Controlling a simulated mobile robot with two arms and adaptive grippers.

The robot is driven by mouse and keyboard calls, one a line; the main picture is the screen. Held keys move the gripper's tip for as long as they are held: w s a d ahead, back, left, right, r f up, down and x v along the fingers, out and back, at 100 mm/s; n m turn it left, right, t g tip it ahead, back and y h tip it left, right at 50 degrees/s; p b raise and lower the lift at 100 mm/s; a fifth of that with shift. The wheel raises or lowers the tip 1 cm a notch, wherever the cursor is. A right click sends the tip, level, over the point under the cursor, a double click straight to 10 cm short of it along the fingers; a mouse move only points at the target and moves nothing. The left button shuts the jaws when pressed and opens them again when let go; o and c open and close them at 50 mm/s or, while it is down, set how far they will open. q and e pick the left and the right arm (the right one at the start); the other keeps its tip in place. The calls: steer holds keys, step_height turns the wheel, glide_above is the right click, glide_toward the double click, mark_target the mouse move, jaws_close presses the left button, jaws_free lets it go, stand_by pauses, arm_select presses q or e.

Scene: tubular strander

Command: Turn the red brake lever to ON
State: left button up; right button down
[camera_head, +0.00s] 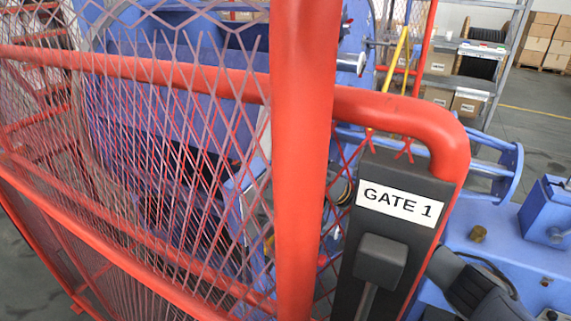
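I cannot make out a red brake lever in the head view; the red parts that show clearly are the tubes of the guard fence. A black gate post carries a white label reading "GATE 1" (401,203). Below the label is a dark grey box-shaped latch or handle (381,260) with a bar running down out of the picture. No fingers of my left or right gripper can be made out. A dark, jointed part (478,292) shows at the lower right, beside the gate post; I cannot tell what it is.
A red mesh fence (180,150) with a thick upright tube (305,150) stands close in front. Behind it is a large blue machine (170,115). A blue machine bed (495,235) lies at the right. Shelves and cardboard boxes (541,38) stand far back, with open grey floor before them.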

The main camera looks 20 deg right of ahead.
steer(key=shift+t, duration=0.3)
steer(key=c, duration=1.4)
jaws_free()
steer(key=shift+w+d, duration=0.1)
steer(key=v, duration=1.2)
steer(key=shift+f, duration=0.1)
